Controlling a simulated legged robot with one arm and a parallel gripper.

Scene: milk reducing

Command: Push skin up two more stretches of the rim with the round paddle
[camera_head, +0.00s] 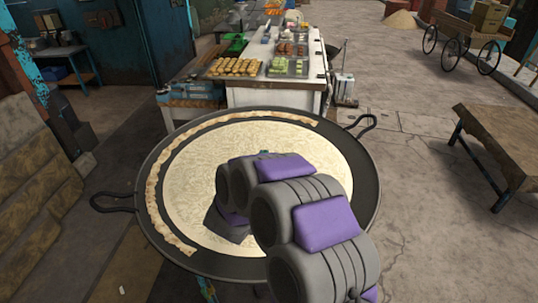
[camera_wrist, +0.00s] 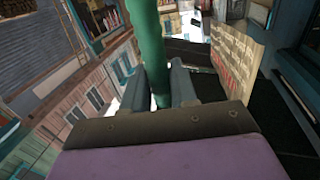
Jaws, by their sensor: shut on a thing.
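A wide dark pan (camera_head: 364,165) with two loop handles holds pale creamy milk (camera_head: 195,185). A browned, wrinkled band of skin (camera_head: 154,205) lies along the left side of the rim, and skin also lines the far side. The right rim shows bare dark metal. My arm reaches over the pan from the lower right and covers its middle and near right part. My gripper (camera_wrist: 161,82) is shut on a green handle (camera_wrist: 150,35) in the wrist view. Only a small green speck shows past my arm in the head view. The round paddle head is not visible in either view.
A white table (camera_head: 275,95) with trays of food stands beyond the pan. A wooden bench (camera_head: 513,135) is at the right and a cart (camera_head: 465,45) is farther back. Stone steps (camera_head: 35,180) are at the left. The paved floor right of the pan is clear.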

